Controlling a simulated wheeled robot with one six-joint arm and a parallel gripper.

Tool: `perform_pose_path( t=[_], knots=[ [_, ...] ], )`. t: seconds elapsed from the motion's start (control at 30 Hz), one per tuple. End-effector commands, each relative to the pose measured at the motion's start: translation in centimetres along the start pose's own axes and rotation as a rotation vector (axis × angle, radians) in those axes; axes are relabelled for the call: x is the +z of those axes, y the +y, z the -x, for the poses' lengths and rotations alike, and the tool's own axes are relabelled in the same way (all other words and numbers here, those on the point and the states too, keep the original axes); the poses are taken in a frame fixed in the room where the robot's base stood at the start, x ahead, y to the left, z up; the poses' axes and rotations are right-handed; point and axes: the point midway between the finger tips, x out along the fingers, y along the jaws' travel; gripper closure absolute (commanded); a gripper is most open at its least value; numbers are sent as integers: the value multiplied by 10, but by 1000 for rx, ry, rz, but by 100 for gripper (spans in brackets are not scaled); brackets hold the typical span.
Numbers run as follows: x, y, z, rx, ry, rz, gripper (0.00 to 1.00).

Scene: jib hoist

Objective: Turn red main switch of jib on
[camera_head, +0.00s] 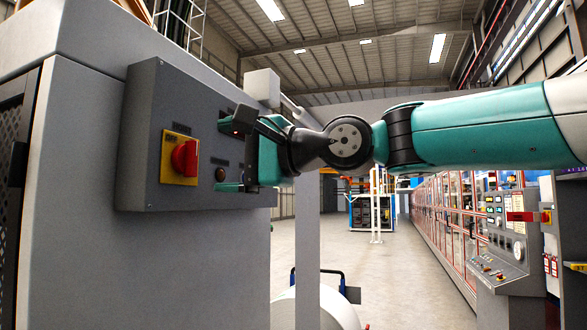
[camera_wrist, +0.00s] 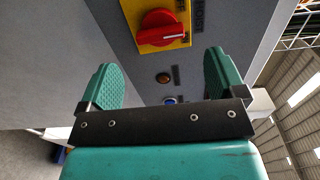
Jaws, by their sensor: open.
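The red main switch (camera_head: 185,158) is a rotary knob on a yellow plate (camera_head: 168,170), mounted on the face of a grey control box (camera_head: 140,150). It also shows at the top of the wrist view (camera_wrist: 160,27), beyond my fingertips. My gripper (camera_head: 232,155) is open and empty, to the right of the switch and apart from it. In the wrist view my two green fingers (camera_wrist: 162,82) are spread, with the switch ahead between their lines. My gripper hides part of the right side of the box in the head view.
A grey console (camera_head: 500,250) stands at the right.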

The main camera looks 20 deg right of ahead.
Motion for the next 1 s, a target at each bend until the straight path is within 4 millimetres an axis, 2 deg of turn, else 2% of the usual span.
perform_pose_path(
  t=[0.03,0.2,0.4,0.6,1.0],
  knots=[
    [-2,5,15,-2,8,3,11],
    [-2,5,58,-1,10,2,11],
    [-2,2,93,0,7,0,11],
    [-1,1,107,1,3,-1,11],
    [0,0,108,1,1,-1,11]
  ],
)
